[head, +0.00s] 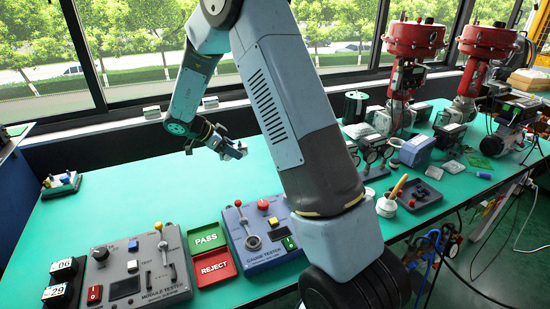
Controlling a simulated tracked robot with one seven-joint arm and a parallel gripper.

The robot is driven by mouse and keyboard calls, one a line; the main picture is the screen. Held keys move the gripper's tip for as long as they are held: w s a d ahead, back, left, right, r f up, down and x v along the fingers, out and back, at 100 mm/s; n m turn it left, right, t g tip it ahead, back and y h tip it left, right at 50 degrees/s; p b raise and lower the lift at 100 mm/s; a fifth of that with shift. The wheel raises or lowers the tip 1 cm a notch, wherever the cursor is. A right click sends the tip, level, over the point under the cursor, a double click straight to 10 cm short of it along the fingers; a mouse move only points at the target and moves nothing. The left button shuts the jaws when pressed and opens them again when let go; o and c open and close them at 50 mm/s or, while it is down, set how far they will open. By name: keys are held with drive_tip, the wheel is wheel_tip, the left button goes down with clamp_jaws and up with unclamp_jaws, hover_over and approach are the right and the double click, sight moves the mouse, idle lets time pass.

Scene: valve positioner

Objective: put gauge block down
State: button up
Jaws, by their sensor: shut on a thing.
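My gripper (232,150) hangs over the green bench, behind the PASS and REJECT trays and to the left of my upper arm link. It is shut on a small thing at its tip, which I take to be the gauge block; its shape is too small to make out. The blue gauge tester (256,240), with a lever, a red knob and a yellow button, stands in front. The green PASS tray (206,238) and the red REJECT tray (214,267) lie left of it. My arm hides part of the bench.
The grey module tester (138,266) is at the front left, beside black number boxes (62,283). A small button stand (61,185) is at the far left. Red-topped valves (412,40), gauges and a dark parts tray (420,196) crowd the right. The left-middle bench is clear.

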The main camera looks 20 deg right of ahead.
drive_tip(key=w+d+f, duration=0.1)
drive_tip(key=w+f, duration=0.2)
drive_tip(key=w, duration=0.1)
drive_tip(key=w+d+f, duration=0.1)
drive_tip(key=w+f, duration=0.2)
drive_tip(key=w, duration=0.1)
drive_tip(key=w+d+f, duration=0.1)
drive_tip(key=w+f, duration=0.2)
drive_tip(key=w, duration=0.2)
drive_tip(key=shift+w+d+f, duration=0.1)
drive_tip(key=shift+d+f, duration=0.1)
drive_tip(key=shift+f, duration=0.1)
drive_tip(key=shift+w+f, duration=0.2)
drive_tip(key=shift+f, duration=0.1)
wheel_tip(320, 180, down, 3)
drive_tip(key=shift+r, duration=0.1)
drive_tip(key=o, duration=1.3)
